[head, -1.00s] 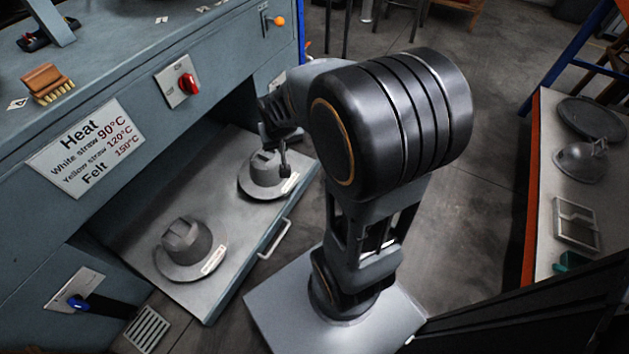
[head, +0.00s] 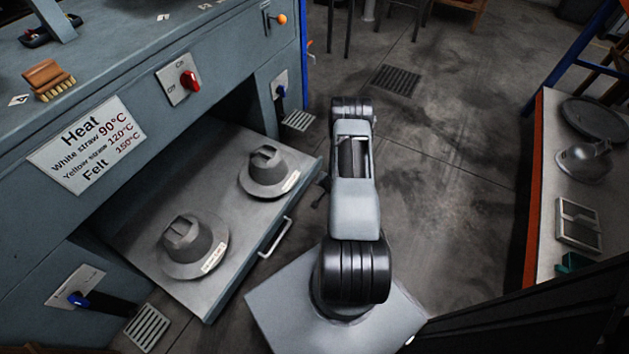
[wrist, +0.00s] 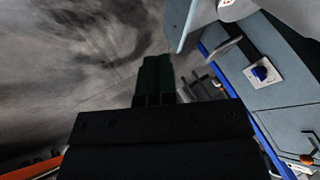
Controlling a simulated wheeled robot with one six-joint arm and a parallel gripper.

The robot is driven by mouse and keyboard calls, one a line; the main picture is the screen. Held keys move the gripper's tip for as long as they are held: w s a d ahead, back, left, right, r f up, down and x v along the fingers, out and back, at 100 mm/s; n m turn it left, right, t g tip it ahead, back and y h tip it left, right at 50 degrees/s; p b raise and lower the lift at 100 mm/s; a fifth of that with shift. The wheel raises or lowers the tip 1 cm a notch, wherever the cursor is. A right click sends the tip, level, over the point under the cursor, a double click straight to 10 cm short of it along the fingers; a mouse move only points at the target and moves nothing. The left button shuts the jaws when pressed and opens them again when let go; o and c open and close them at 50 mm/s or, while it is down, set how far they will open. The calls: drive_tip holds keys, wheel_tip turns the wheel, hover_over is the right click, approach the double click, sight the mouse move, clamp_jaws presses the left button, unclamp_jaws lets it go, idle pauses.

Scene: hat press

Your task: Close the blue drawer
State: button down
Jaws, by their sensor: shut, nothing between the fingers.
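The blue-grey drawer (head: 232,206) is pulled out of the cabinet, and its front handle (head: 275,237) faces my base. Two grey hat forms, a near one (head: 193,246) and a far one (head: 268,172), stand on it. My gripper shows only as a small dark part just right of the drawer front in the head view, mostly hidden by my arm. In the wrist view its dark fingers (wrist: 154,78) are together and empty, pointing over the floor. The drawer edge (wrist: 182,22) shows up and to their right, apart from them.
The press cabinet (head: 120,60) fills the left, with a red knob (head: 189,82) and a Heat sign (head: 87,146). A bench (head: 545,215) with metal items stands at the right. The floor (head: 450,180) between is clear.

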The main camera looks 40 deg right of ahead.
drive_tip(key=b, duration=0.5)
approach(309, 179)
wheel_tip(309, 179, down, 5)
drive_tip(key=d, duration=0.2)
drive_tip(key=shift+w+a+r+b, duration=0.1)
drive_tip(key=shift+w+a+r, duration=0.1)
drive_tip(key=shift+w, duration=0.3)
drive_tip(key=shift+w+a+r+b, duration=0.1)
drive_tip(key=shift+w+a+r, duration=0.1)
drive_tip(key=shift+w, duration=0.3)
drive_tip(key=shift+w+a+r+b, duration=0.1)
drive_tip(key=shift+w+a, duration=0.1)
drive_tip(key=shift+w, duration=0.3)
